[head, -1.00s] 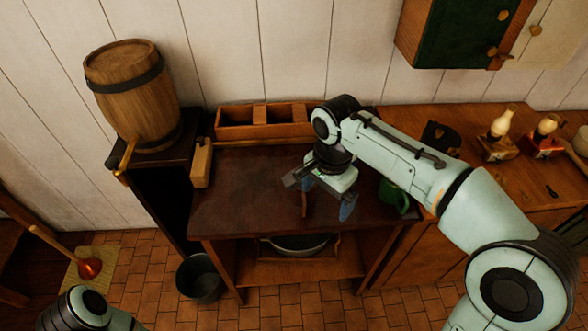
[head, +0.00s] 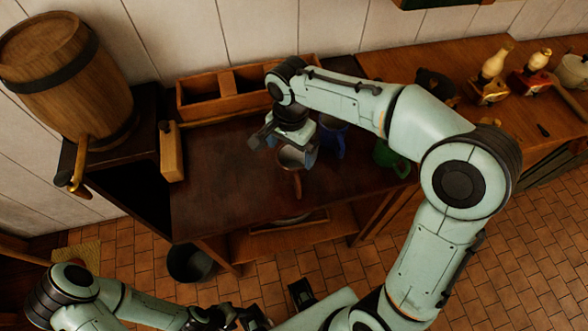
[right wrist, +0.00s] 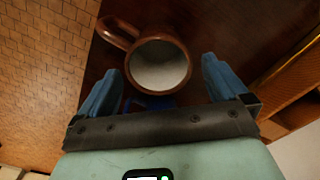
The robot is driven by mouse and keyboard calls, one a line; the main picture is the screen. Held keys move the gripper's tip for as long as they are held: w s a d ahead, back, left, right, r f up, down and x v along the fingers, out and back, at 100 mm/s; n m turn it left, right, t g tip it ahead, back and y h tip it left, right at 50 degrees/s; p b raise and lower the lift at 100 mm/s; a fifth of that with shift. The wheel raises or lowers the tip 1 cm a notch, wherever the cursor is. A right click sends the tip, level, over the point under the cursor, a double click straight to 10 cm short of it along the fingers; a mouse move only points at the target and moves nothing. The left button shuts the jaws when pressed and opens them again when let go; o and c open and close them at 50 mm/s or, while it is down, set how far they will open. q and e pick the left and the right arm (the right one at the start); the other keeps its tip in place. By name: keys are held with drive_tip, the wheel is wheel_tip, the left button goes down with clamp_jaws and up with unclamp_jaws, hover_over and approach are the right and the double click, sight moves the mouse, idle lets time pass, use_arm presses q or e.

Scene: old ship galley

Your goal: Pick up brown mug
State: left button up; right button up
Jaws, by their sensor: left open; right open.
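The brown mug (head: 298,184) stands on the dark table, partly hidden under my right gripper in the head view. Its handle points toward the table's front edge. In the right wrist view the brown mug (right wrist: 158,65) shows its round rim and pale inside from above, with the handle at upper left. My right gripper (head: 292,158) is over it, open. In the wrist view its blue fingers (right wrist: 160,68) are spread on either side of the mug, with gaps to it. My left gripper (head: 250,316) is low at the front, away from the table, open and empty.
A blue mug (head: 333,138) stands close behind and right of the brown one. A green mug (head: 388,160) is further right, partly behind my arm. A wooden divided box (head: 205,98) lies at the back.

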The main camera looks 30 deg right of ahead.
hover_over(291, 163)
drive_tip(key=s+a, duration=0.2)
drive_tip(key=s, duration=0.1)
drive_tip(key=shift+d+f, duration=0.2)
drive_tip(key=shift+f, duration=2.55)
drive_tip(key=c, duration=0.9)
